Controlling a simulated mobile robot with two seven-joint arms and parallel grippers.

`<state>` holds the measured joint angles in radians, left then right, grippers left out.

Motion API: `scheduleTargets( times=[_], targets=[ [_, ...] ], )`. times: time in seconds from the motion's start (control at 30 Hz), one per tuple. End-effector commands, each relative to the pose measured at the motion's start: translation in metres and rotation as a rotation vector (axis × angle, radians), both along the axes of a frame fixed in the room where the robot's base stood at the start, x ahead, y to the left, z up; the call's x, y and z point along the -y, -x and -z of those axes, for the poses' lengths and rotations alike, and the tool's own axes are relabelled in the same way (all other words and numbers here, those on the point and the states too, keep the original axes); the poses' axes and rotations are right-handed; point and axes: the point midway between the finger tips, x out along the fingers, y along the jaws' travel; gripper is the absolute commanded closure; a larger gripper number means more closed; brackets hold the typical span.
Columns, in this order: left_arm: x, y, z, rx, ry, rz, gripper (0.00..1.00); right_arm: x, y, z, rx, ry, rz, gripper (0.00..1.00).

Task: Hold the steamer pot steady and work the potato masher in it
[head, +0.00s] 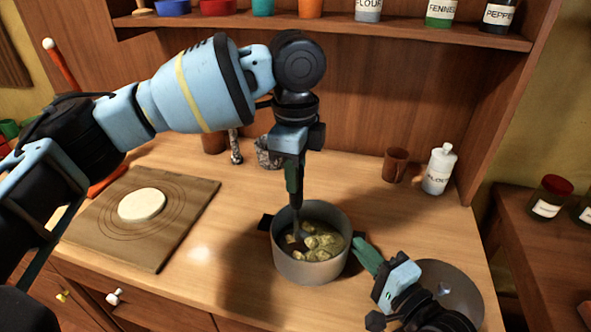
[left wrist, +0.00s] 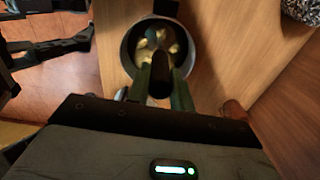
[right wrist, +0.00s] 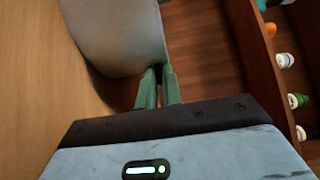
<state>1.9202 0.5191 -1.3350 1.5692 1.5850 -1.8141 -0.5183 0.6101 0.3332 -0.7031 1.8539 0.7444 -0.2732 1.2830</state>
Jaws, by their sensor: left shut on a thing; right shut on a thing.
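The grey steamer pot (head: 310,272) stands upright on the wooden counter with several yellowish potato pieces (head: 322,243) inside. My left gripper (head: 294,185) is above the pot, shut on the potato masher (head: 297,222), whose shaft goes down into the pot on its left side. The masher's dark handle end (left wrist: 160,82) shows between the fingers in the left wrist view; its head is not clearly visible. My right gripper (head: 366,256) is at the pot's right side, shut on its handle, which the fingers hide. The pot wall (right wrist: 118,35) fills the upper left of the right wrist view.
A wooden board (head: 180,225) with a pale round disc (head: 142,205) lies to the left. A brown cup (head: 396,165) and a white bottle (head: 439,168) stand at the back right. A round grey lid-like disc (head: 455,290) lies beside my right arm. A shelf (head: 330,30) overhangs the back.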

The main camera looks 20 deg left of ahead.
Motion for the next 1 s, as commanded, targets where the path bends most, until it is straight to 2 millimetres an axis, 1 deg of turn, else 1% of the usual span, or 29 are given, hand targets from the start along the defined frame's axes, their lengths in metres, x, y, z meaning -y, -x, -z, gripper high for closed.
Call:
scheduleTargets(
  times=[0.77, 1.0],
  targets=[
    [0.0002, 0.0001, -0.0004, 0.000, 0.000, 0.000, 1.00, -0.0002, 0.0002, 0.0003, -0.001, 0.001, 0.000, 1.00],
    [0.0001, 0.0000, 0.0055, 0.000, 0.000, -0.001, 1.00, -0.0002, 0.0002, 0.0003, -0.001, 0.001, 0.000, 1.00]
  ],
)
